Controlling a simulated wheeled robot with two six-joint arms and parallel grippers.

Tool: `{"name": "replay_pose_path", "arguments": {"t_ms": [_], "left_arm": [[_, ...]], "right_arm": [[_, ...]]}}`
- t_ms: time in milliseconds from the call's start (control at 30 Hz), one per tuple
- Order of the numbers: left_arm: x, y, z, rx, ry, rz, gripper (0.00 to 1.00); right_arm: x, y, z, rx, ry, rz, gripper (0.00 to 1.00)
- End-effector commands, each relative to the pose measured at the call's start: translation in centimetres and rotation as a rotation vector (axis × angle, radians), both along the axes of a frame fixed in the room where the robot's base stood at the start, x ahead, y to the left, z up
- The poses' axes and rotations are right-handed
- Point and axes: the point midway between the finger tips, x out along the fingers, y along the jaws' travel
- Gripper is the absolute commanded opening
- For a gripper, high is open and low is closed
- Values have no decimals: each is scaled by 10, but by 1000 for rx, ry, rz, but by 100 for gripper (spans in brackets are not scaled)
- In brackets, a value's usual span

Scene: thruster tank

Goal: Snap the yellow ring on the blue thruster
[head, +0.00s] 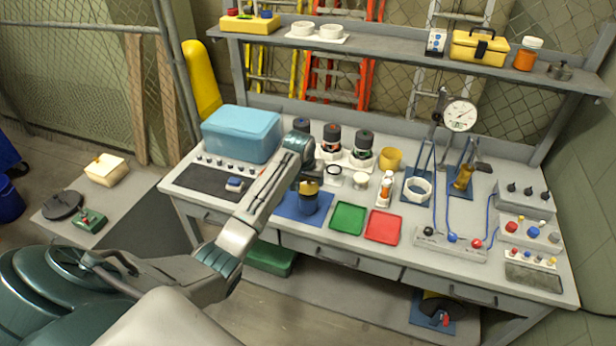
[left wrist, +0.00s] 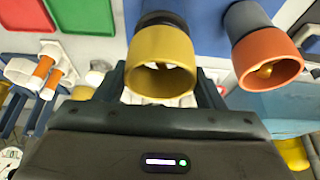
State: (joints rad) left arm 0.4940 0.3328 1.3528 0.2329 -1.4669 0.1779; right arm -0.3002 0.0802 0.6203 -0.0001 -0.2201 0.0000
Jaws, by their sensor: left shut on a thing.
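The yellow ring (head: 309,188) shows under my left gripper (head: 308,180) in the head view. It is large and clear in the left wrist view (left wrist: 160,60), between the two fingers of my left gripper (left wrist: 160,88), which is shut on it. The blue thruster (head: 307,204) stands upright on a blue mat (head: 286,209), directly below the ring. In the left wrist view its blue-grey body (left wrist: 160,18) runs into the far end of the ring. The ring looks in line with the body, but I cannot tell how firmly it sits. My right gripper is not in view.
A second grey body with an orange ring (left wrist: 268,58) stands close beside in the left wrist view. A green tray (head: 348,218) and a red tray (head: 383,227) lie right of the mat. Several dark thrusters stand behind. A blue bin (head: 241,134) is at the back left.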

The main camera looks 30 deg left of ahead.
Motion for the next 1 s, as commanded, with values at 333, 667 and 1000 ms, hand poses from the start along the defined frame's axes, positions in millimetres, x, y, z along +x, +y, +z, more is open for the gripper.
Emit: {"name": "replay_pose_path", "arguments": {"t_ms": [333,667,1000], "left_arm": [[0,0,-7,0,0,0,41],[0,0,-7,0,1,0,41],[0,0,-15,0,1,0,41]], "right_arm": [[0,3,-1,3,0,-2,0],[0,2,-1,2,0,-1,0],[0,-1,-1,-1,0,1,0]]}}
